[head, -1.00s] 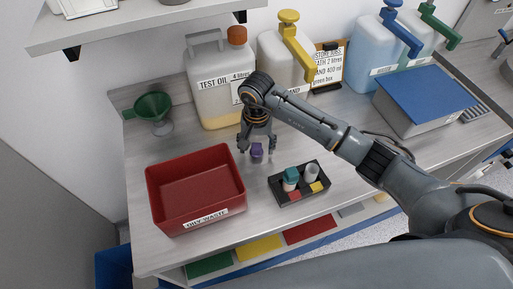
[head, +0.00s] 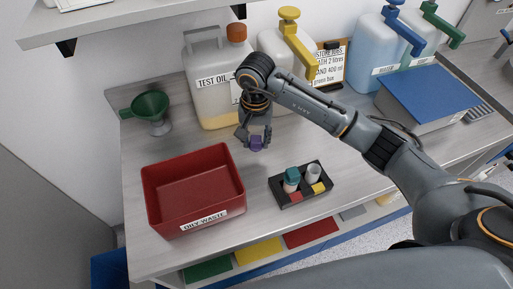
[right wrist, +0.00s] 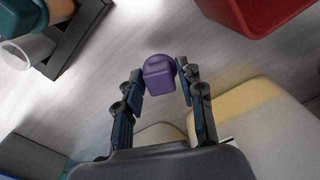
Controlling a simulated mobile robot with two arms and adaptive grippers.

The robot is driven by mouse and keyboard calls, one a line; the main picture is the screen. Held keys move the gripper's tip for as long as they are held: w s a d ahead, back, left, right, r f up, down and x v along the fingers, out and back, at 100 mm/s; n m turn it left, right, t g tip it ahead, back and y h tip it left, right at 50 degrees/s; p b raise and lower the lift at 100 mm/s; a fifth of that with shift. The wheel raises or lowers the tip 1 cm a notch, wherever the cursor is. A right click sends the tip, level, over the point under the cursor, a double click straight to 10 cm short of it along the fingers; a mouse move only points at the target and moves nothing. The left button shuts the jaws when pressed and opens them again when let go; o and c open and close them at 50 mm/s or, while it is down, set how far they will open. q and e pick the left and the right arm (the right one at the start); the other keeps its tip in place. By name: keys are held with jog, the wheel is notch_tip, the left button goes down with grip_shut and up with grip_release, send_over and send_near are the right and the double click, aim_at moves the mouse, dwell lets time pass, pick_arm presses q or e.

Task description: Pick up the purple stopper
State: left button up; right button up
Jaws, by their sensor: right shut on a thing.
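The purple stopper (head: 256,143) is between the fingers of my right gripper (head: 254,139), in front of the test oil container. In the right wrist view the purple stopper (right wrist: 159,76) shows at the fingertips of my right gripper (right wrist: 160,80), with a finger against each side. The gripper is shut on it. The stopper appears to be held above the bench, but the height is hard to tell. My left gripper is not in view.
A red oily waste box (head: 195,220) stands at the left front. A black tray (head: 292,201) with small containers is to the right. The test oil container (head: 213,80) stands close behind, with a green funnel (head: 150,106) to its left.

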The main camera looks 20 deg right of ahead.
pick_arm(q)
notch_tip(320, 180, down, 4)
jog(key=b, duration=0.3)
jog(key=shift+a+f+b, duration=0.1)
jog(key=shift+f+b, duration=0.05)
jog(key=shift+b, duration=0.15)
pick_arm(e)
jog(key=s+a+r, duration=0.8)
jog(key=s+r, duration=0.1)
jog(key=s, duration=0.1)
jog(key=shift+s+a, duration=0.2)
jog(key=shift+s, duration=0.1)
jog(key=shift+d, duration=0.1)
